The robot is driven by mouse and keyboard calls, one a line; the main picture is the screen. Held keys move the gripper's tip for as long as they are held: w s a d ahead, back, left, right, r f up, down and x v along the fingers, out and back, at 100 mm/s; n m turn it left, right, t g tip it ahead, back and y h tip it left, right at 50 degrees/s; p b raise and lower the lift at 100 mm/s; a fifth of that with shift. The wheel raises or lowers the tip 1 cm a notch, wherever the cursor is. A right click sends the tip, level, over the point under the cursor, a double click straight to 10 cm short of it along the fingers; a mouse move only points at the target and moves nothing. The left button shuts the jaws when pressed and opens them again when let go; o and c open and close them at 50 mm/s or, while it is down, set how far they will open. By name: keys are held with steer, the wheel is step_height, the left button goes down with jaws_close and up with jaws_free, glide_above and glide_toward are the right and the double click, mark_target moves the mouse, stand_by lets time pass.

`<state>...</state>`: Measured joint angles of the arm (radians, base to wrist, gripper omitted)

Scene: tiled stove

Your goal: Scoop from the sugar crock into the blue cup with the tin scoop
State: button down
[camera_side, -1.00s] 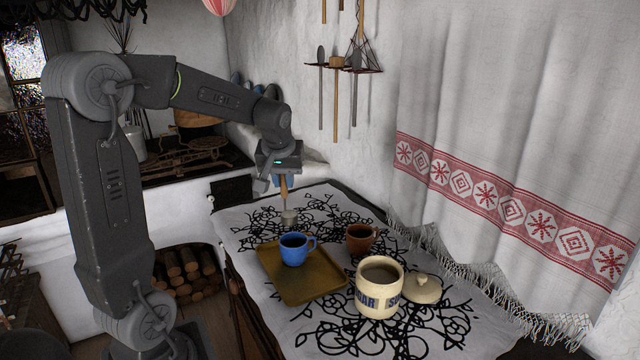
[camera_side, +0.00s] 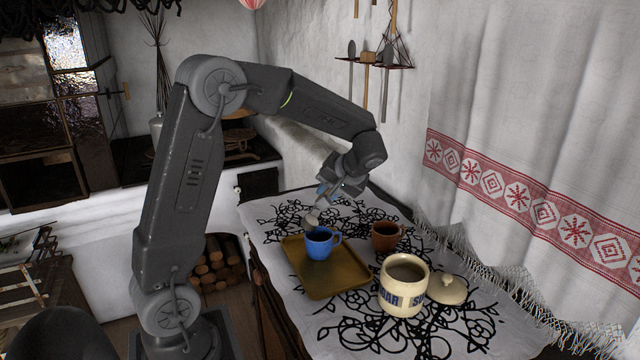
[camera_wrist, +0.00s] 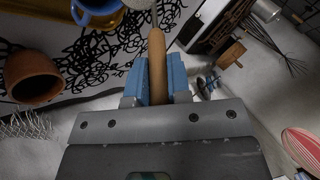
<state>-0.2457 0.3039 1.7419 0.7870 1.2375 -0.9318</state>
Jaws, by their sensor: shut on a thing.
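My gripper (camera_side: 333,190) is shut on the wooden handle of the tin scoop (camera_side: 312,218). The handle also shows between the blue fingers in the wrist view (camera_wrist: 157,68). The scoop is tilted, its bowl close to the rim of the blue cup (camera_side: 318,246) at the upper left; I cannot tell whether they touch or what the bowl holds. The blue cup stands upright on a tray and shows at the top left of the wrist view (camera_wrist: 97,14). The cream sugar crock (camera_side: 402,297) stands open to the right, nearer the camera.
The yellow-brown tray (camera_side: 335,278) lies under the blue cup. A brown cup (camera_side: 386,236) stands just right of the blue cup. The crock's lid (camera_side: 447,289) lies beside the crock. A fringed curtain (camera_side: 520,140) hangs along the right. Free cloth lies in front of the crock.

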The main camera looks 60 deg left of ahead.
steer(key=w+d+f+g+y, duration=0.1)
steer(key=g+y, duration=0.1)
steer(key=w+d+f+m+g+y, duration=0.1)
steer(key=w+y, duration=0.1)
steer(key=shift+w+d+f+m+g, duration=0.1)
steer(key=shift+d+f+m+g, duration=0.2)
steer(key=shift+d+g, duration=0.1)
stand_by(0.7)
step_height(320, 180, up, 6)
steer(key=n+t+h, duration=0.3)
steer(key=t+h, duration=0.5)
steer(key=shift+t, duration=0.3)
steer(key=shift+r, duration=0.1)
stand_by(0.5)
